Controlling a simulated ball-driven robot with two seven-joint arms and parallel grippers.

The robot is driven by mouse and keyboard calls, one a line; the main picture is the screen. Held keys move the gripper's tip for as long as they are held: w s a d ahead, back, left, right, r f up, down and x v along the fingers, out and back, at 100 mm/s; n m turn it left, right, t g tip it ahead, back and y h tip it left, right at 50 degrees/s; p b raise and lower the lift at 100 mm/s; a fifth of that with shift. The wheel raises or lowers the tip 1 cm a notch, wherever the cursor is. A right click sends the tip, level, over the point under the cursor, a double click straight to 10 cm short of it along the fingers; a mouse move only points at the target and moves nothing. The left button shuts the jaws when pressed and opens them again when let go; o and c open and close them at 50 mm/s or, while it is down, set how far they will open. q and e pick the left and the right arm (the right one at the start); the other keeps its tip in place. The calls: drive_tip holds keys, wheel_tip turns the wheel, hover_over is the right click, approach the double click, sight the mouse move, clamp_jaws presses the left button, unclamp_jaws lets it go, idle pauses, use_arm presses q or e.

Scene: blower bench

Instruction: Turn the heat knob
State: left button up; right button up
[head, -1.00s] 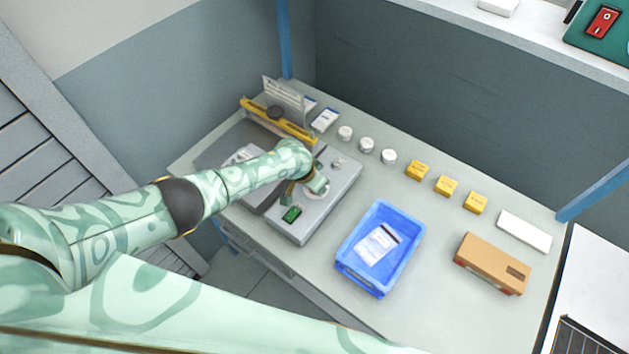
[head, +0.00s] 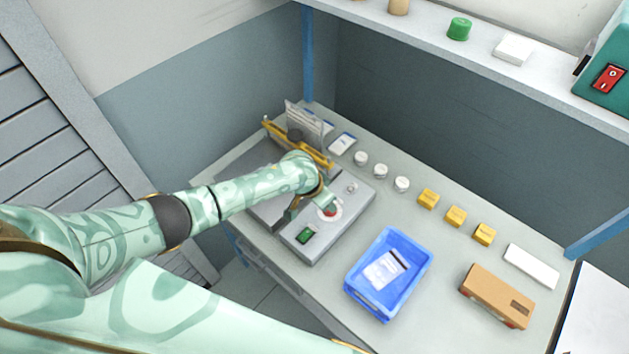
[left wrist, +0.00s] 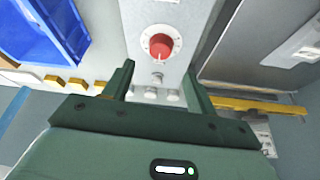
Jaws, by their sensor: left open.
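The red heat knob (head: 331,210) sits on a white round dial on top of the grey control box (head: 350,220). It shows whole in the left wrist view (left wrist: 161,46), with a white pointer mark toward the gripper side of that picture. My left gripper (left wrist: 160,68) is open and empty, its two green fingers apart. In the left wrist view the knob appears just beyond the gap between the fingertips, with no contact visible. In the head view my left gripper (head: 314,200) is beside the knob, partly hidden by its own wrist. My right gripper is out of view.
A green switch (head: 305,236) and a small metal knob (head: 351,188) share the box top. A yellow bar (head: 316,155) stands behind. A blue bin (head: 400,292) is to the right, with white jars, yellow blocks (head: 456,215) and a brown box (head: 497,296) beyond.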

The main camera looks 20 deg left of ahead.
use_arm(q)
drive_tip(key=p+v, duration=0.2)
drive_tip(key=v, duration=0.6)
drive_tip(key=shift+r, duration=0.3)
drive_tip(key=shift+s, duration=0.15)
